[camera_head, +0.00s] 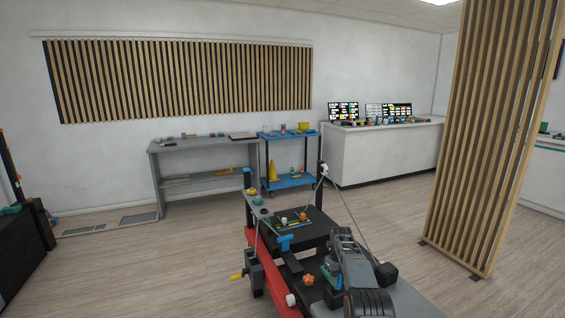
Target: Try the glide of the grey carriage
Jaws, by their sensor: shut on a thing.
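My gripper (340,238) is at the far end of my dark arm, low in the middle of the view, over the right side of a red and black machine (262,262). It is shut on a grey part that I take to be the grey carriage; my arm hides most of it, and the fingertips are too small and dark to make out. A blue handle-like part (287,241) stands just left of my gripper. An orange knob (308,280) lies lower, close to my arm.
A blue cart (290,182), a grey workbench (205,146) and a white counter (385,150) line the back. A slatted wooden screen (490,140) stands at right.

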